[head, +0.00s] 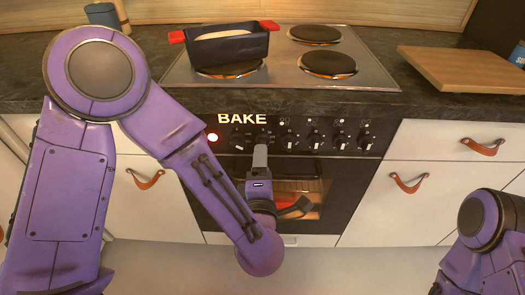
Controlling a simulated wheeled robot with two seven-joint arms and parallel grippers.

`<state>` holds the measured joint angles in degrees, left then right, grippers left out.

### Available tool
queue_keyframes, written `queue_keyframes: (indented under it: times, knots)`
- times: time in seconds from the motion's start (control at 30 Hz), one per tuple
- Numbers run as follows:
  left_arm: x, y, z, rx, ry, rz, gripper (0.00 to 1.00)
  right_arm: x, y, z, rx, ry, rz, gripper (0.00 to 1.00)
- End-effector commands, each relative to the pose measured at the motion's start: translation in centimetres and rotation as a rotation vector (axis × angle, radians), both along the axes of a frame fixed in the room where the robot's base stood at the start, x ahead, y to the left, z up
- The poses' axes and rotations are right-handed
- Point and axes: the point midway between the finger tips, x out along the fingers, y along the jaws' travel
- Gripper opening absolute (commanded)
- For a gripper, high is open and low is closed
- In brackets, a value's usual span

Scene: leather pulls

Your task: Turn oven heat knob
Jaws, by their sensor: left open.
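The oven's black control panel (390,133) carries a row of several dark knobs, with a lit "BAKE" label (242,119) above its left part. A knob (239,141) sits below the label, and another knob (264,137) sits just right of it. My left gripper (260,152) is open, its fingers pointing up at the second knob from the left. Its fingers overlap that knob's lower edge, and I cannot tell if they touch it. My right gripper is out of view; only part of my right arm shows at the right edge.
A black pan with red handles (230,46) stands on the left burners of the stovetop (285,72). A wooden board (465,68) lies on the right counter. White drawers with leather pulls (409,183) flank the oven.

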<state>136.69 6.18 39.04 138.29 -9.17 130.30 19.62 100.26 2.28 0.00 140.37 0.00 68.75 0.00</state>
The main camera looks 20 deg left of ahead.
Motion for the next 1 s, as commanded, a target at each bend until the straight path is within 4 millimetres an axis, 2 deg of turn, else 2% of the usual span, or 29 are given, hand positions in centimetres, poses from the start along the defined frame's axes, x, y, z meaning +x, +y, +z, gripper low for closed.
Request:
queue_keyframes:
  times: [0.1, 0.3, 0.8, 0.87, 0.93, 0.97, 1.0]
  knots:
    - [-2.5, -0.8, 0.0, 0.002, -0.001, -0.005, 0.64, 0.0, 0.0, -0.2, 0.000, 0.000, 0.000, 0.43]
    - [-4.6, -1.4, 0.0, -0.001, -0.001, -0.001, 0.64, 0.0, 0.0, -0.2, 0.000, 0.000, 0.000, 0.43]
    - [-4.7, -1.4, 0.0, 0.004, 0.001, -0.001, 0.64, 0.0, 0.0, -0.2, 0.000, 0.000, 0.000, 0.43]
    - [-4.5, -1.9, -0.2, 0.038, 0.019, -0.030, 0.64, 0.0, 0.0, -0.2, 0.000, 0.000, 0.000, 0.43]
    - [-4.1, -3.4, -0.8, 0.124, 0.068, -0.115, 0.64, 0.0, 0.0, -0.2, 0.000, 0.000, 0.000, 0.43]
    - [-3.7, -3.9, -1.4, 0.188, 0.100, -0.159, 0.64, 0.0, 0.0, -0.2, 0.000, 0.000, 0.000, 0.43]
    - [-3.1, -4.1, -2.8, 0.294, 0.159, -0.217, 0.64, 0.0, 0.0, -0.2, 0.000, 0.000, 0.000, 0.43]
